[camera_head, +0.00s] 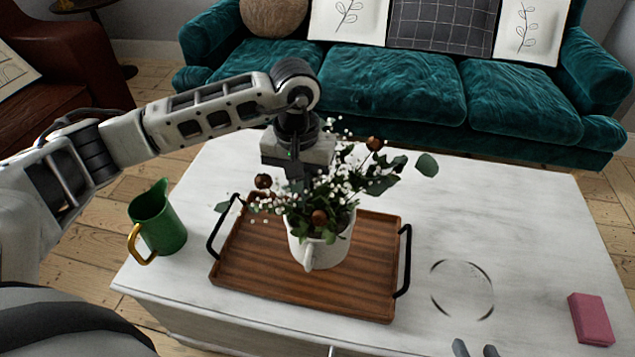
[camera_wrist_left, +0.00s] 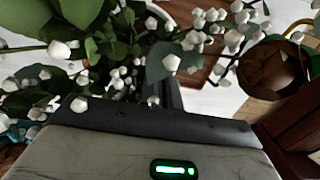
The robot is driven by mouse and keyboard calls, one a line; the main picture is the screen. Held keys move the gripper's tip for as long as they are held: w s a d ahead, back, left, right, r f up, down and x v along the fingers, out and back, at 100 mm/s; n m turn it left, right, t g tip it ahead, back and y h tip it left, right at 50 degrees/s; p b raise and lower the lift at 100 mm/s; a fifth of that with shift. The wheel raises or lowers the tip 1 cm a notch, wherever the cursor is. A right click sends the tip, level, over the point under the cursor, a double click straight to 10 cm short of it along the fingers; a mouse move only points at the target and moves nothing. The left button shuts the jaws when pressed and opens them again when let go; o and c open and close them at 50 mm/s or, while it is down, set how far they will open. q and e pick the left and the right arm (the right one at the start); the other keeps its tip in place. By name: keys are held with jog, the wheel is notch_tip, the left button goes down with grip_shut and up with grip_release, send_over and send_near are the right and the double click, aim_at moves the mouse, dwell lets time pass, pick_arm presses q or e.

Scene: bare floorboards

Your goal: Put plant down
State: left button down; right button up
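The plant is a bunch of green leaves, small white blossoms and brown round heads in a white handled pot (camera_head: 335,246). The pot is upright over the middle of a brown wooden tray (camera_head: 250,272) with black handles; contact with the tray is hard to confirm. My left gripper (camera_head: 298,182) points down into the foliage at the back of the plant. Its fingertips are hidden by leaves and blossoms. The left wrist view shows dark finger parts (camera_wrist_left: 170,95) among the stems, with the pot rim (camera_wrist_left: 182,10) beyond. My right gripper (camera_head: 475,350) shows only two separated fingertips at the bottom edge.
The tray lies on a white marble-topped table (camera_head: 520,225). A green pitcher (camera_head: 158,220) with a gold handle stands left of the tray. A thin dark ring (camera_head: 462,290) and a pink block (camera_head: 591,319) are at right. A teal sofa (camera_head: 390,85) stands behind.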

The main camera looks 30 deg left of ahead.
aim_at(292, 200)
pick_arm(q)
jog(key=shift+w+a+f, duration=0.3)
jog(key=shift+a+f, duration=0.25)
jog(key=shift+f, duration=0.05)
jog(key=shift+w+a+f, duration=0.3)
jog(key=shift+a+f, duration=0.2)
jog(key=shift+f, duration=0.1)
jog(key=shift+w+a+f+b, duration=0.1)
jog(key=shift+f+b, duration=0.1)
jog(key=shift+f, duration=0.7)
jog(key=shift+a+f+b, duration=0.1)
jog(key=shift+f+b, duration=0.05)
jog(key=shift+f, duration=0.7)
pick_arm(e)
jog(key=shift+w+a+f, duration=0.1)
jog(key=shift+a+f, duration=0.1)
jog(key=shift+f, duration=0.5)
pick_arm(q)
jog(key=shift+f, duration=0.15)
pick_arm(e)
jog(key=shift+f, duration=0.2)
pick_arm(q)
jog(key=c, duration=1.6)
grip_release()
jog(key=shift+f, duration=0.1)
pick_arm(e)
jog(key=shift+f, duration=0.1)
